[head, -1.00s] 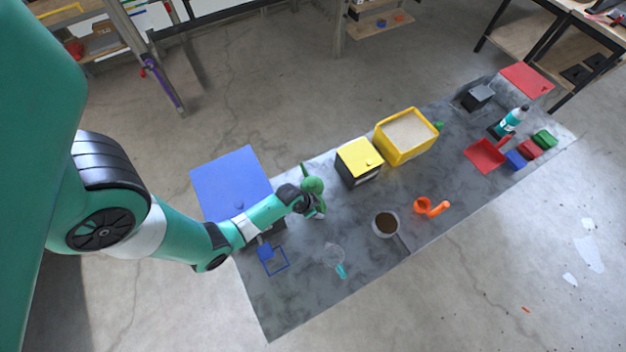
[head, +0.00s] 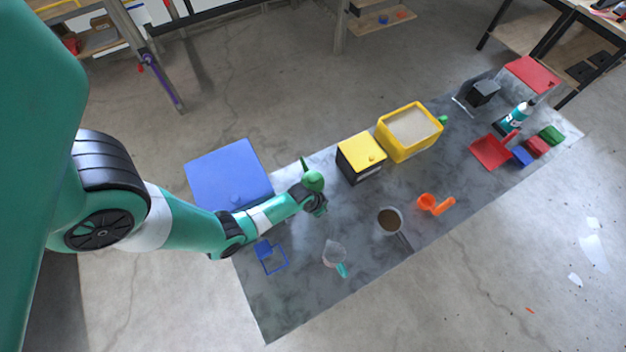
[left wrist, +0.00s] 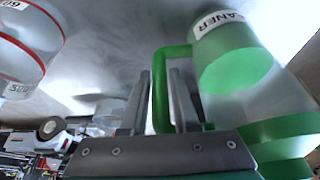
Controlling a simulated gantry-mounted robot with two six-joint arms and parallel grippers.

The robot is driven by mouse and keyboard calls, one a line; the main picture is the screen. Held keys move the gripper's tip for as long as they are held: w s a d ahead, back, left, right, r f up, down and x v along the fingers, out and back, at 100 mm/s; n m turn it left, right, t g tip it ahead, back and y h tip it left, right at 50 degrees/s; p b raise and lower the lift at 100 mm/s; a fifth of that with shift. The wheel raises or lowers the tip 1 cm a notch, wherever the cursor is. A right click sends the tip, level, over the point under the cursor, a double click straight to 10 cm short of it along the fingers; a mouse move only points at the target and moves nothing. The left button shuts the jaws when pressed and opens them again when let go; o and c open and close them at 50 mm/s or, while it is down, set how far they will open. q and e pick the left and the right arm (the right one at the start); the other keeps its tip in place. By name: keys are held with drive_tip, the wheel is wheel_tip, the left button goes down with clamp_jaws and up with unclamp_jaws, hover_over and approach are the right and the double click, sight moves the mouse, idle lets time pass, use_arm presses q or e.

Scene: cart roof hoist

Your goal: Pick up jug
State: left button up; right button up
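In the head view a clear jug (head: 333,254) with a teal handle stands on the grey table, below and right of my left gripper (head: 320,211). The gripper hangs over the table's left part. In the left wrist view the two fingers (left wrist: 160,103) are apart. A green C-shaped handle (left wrist: 160,82) shows between them, with thin gaps at its sides. The handle adjoins a translucent body and a green-ended cylinder (left wrist: 230,60) lettered "…EANER". Whether this is the same jug, I cannot tell. My right gripper is not in view.
A blue box (head: 228,175) is at the table's left end. A black box with yellow lid (head: 362,151) and a yellow bin (head: 386,148) stand behind. A brown-filled pan (head: 389,220) and an orange cup (head: 426,201) lie to the right. Bare table surrounds the jug.

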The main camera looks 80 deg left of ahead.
use_arm(q)
clamp_jaws()
idle(1.1)
